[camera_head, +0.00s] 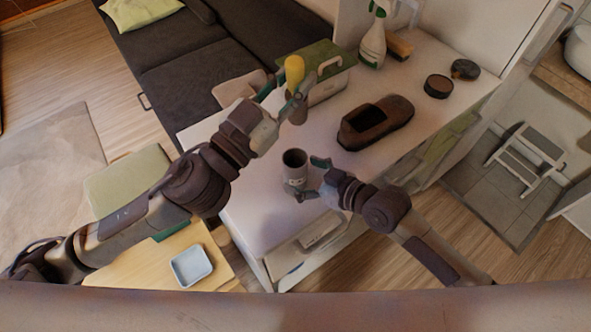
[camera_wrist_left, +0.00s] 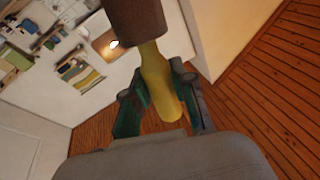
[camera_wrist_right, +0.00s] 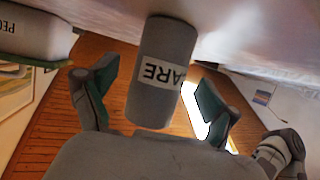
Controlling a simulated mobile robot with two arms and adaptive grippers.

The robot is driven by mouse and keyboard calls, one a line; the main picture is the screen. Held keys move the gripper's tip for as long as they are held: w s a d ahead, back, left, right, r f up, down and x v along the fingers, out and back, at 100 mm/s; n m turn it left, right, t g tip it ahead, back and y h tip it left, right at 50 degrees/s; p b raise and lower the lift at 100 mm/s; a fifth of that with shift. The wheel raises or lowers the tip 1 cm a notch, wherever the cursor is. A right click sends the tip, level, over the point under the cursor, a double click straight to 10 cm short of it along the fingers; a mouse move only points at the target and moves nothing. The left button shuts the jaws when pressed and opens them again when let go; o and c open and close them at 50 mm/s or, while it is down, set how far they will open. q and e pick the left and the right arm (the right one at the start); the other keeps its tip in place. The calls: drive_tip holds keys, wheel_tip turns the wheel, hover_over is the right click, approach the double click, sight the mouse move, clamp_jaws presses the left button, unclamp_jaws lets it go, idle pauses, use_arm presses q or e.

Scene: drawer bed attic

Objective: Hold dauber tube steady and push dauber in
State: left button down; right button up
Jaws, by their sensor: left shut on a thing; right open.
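The dauber has a yellow handle (camera_head: 294,69) and a brown head (camera_head: 298,108). My left gripper (camera_head: 287,87) is shut on the yellow handle, with the head pointing down, above the white top behind the tube. The left wrist view shows the handle (camera_wrist_left: 162,95) between both fingers and the brown head (camera_wrist_left: 136,18) beyond them. The grey dauber tube (camera_head: 294,172) stands upright on the white top, its dark opening facing up. My right gripper (camera_head: 313,180) is open at the tube's right side. In the right wrist view the labelled tube (camera_wrist_right: 153,100) is between the spread fingers, with gaps showing.
A brown shoe (camera_head: 390,115) lies on the white top, right of the dauber. A spray bottle (camera_head: 373,42), a brush (camera_head: 398,46) and round tins (camera_head: 438,87) are farther back. The top's front edge is near the tube.

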sight(304, 176)
drive_tip(key=shift+x, duration=1.55)
drive_tip(key=c, duration=1.3)
use_arm(q)
drive_tip(key=c, duration=1.7)
unclamp_jaws()
use_arm(e)
drive_tip(key=shift+c, duration=0.2)
use_arm(q)
clamp_jaws()
